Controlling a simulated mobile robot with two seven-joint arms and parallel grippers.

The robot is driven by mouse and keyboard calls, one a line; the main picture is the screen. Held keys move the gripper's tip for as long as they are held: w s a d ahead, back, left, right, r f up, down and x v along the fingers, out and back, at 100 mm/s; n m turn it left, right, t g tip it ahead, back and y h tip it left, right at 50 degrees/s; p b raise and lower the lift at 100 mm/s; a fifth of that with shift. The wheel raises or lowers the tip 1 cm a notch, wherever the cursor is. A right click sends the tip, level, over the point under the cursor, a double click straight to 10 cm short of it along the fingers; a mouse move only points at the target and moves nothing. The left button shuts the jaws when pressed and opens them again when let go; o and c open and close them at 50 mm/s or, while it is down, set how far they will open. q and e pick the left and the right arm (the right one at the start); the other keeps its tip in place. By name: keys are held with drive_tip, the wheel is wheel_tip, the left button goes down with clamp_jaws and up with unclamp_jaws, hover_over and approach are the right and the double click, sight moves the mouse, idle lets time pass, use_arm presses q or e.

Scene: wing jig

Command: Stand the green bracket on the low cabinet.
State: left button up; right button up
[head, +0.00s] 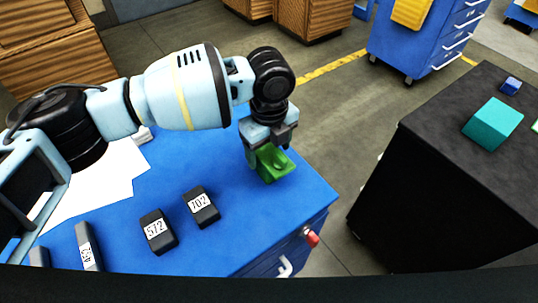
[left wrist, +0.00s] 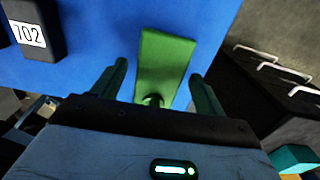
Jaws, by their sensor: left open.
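The green bracket (head: 278,167) rests on the blue worktop near its right edge. In the left wrist view the bracket (left wrist: 165,62) shows a flat green plate with a small round part near the palm. My left gripper (head: 268,148) points down over the bracket. Its open fingers (left wrist: 159,72) stand on either side of the bracket, with gaps visible between them and it. The low cabinet appears to be the black one (head: 435,160) at the right, apart from the blue worktop. My right gripper is not in view.
A teal block (head: 493,124) and a small blue block (head: 510,86) sit on the black cabinet; its near top is clear. Dark blocks labelled 572 (head: 157,231) and 702 (head: 201,207) lie on the blue worktop (head: 240,235). A floor gap separates worktop and cabinet.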

sight(269, 153)
use_arm(q)
wheel_tip(269, 153, up, 9)
idle(0.3)
drive_tip(key=shift+f, duration=0.1)
